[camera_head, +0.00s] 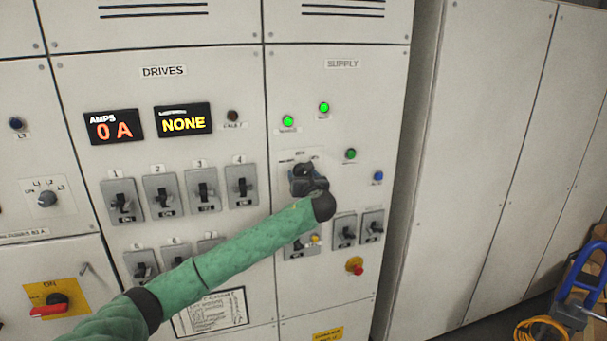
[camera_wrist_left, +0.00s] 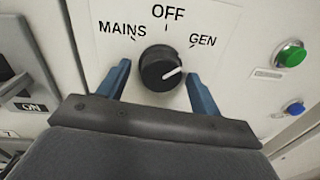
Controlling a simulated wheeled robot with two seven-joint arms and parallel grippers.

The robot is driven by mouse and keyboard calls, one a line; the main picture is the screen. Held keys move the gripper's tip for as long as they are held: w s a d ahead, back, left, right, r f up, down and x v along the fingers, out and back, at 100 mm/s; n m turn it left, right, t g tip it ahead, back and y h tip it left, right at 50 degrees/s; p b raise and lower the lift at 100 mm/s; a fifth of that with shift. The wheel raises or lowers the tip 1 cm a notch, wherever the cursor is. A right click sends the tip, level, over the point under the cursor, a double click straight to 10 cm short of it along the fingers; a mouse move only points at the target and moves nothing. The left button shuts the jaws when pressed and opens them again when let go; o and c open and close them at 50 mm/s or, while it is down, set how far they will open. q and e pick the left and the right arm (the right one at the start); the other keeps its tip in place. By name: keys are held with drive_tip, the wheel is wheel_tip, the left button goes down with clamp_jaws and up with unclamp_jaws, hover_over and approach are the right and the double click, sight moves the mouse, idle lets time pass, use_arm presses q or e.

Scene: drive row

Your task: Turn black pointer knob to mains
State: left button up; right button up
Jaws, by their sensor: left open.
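The black pointer knob (camera_wrist_left: 160,68) sits on a white plate marked MAINS, OFF and GEN. In the left wrist view its white pointer line points right and slightly up, towards the GEN side. In the head view the knob (camera_head: 303,168) is partly hidden behind my gripper, under the SUPPLY heading. My left gripper (camera_wrist_left: 158,70) is open, with one blue finger on each side of the knob. A gap shows between each finger and the knob. The gripper also shows in the head view (camera_head: 309,183). My right gripper is not in view.
A green button (camera_wrist_left: 290,54) and a blue button (camera_wrist_left: 294,107) are right of the knob. Below it are black toggle switches (camera_head: 345,231) and a red button on yellow (camera_head: 355,266). The DRIVES panel (camera_head: 163,71) with several switches is to the left. Plain cabinets (camera_head: 480,120) stand right.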

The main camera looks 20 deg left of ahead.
use_arm(q)
drive_tip(key=c, duration=1)
